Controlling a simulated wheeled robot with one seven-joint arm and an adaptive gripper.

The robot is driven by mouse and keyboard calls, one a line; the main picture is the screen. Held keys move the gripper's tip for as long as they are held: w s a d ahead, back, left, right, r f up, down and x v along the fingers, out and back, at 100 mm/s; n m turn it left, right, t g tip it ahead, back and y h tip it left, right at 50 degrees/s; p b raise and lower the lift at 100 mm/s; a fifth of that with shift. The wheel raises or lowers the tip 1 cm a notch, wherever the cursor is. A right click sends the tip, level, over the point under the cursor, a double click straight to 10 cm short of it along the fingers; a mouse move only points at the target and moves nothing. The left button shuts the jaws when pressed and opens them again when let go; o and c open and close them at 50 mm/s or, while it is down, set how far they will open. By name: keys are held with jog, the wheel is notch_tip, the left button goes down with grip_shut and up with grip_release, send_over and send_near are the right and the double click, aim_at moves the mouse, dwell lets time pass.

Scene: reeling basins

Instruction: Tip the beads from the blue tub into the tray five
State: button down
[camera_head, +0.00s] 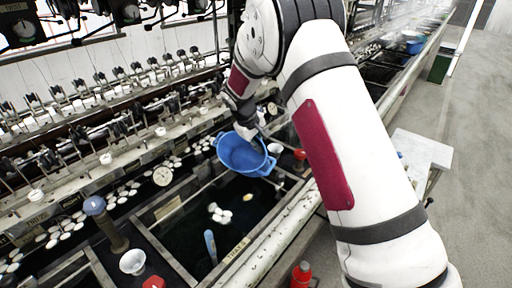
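The blue tub (234,165) is over the dark basin in the middle of the view, its open top facing up toward the camera. My gripper (250,138) is at the tub's far rim and appears shut on it; the fingertips are small and partly hidden. I see no beads inside the tub, though part of its inside is hidden. Several pale pieces (220,213) lie in the dark compartment below. A small plate (237,250) on that compartment's front edge carries lettering too small to read surely, so I cannot tell which compartment is tray five.
A blue-topped post (95,206), a white bowl (132,262) and a red object (153,282) stand at the lower left. A red bottle (301,275) is at the bottom. A white table (420,149) stands right of my arm. Reeling machinery lines the back; the right floor is clear.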

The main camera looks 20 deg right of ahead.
jog(key=g+y+b, duration=0.2)
jog(key=y+b, duration=0.1)
jog(key=shift+w+d+f, duration=0.15)
jog(key=shift+f, duration=0.25)
jog(key=shift+g+y+b, duration=0.7)
jog(key=shift+y+b, duration=0.15)
jog(key=shift+y, duration=0.15)
jog(key=shift+a+r, duration=0.1)
jog(key=shift+a, duration=0.1)
